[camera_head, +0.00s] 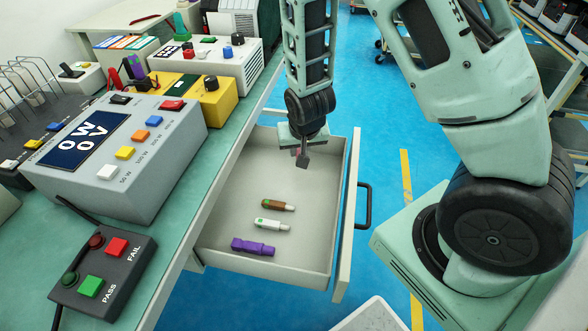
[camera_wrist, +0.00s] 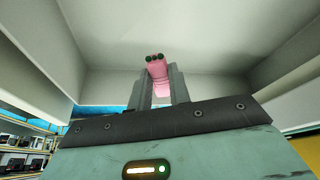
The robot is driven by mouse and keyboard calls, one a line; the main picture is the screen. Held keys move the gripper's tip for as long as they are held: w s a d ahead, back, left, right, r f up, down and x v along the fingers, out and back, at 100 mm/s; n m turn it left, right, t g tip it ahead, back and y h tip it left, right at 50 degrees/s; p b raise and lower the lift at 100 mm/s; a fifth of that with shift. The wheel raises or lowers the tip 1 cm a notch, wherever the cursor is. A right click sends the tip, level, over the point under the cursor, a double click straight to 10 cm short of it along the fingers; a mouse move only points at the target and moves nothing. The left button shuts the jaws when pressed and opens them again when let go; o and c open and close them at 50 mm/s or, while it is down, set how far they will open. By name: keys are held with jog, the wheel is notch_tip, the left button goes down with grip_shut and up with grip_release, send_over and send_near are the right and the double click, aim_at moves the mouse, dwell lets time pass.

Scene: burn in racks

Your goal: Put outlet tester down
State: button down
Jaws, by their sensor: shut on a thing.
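My gripper (camera_head: 302,158) is over the far part of the open drawer (camera_head: 225,206), pointing down. It is shut on the pink outlet tester, which shows between the two fingers in the wrist view (camera_wrist: 157,70), with dark round tips at its end. In the head view the tester is mostly hidden by the gripper; only a bit of pink shows. Pale drawer walls surround it in the wrist view. Whether the tester touches the drawer floor, I cannot tell.
In the near part of the drawer lie a brown-and-white stick (camera_head: 276,205), a white-and-green stick (camera_head: 271,224) and a purple device (camera_head: 253,246). The drawer floor beyond them is clear. The bench at left holds a grey meter box (camera_head: 118,150) and a pass/fail button box (camera_head: 103,273).

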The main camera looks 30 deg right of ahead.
aim_at(299, 171)
jog(key=shift+f+b, duration=0.3)
jog(key=shift+f, duration=2)
jog(key=shift+f, duration=0.2)
jog(key=c, duration=1.3)
grip_release()
jog(key=shift+r, duration=0.1)
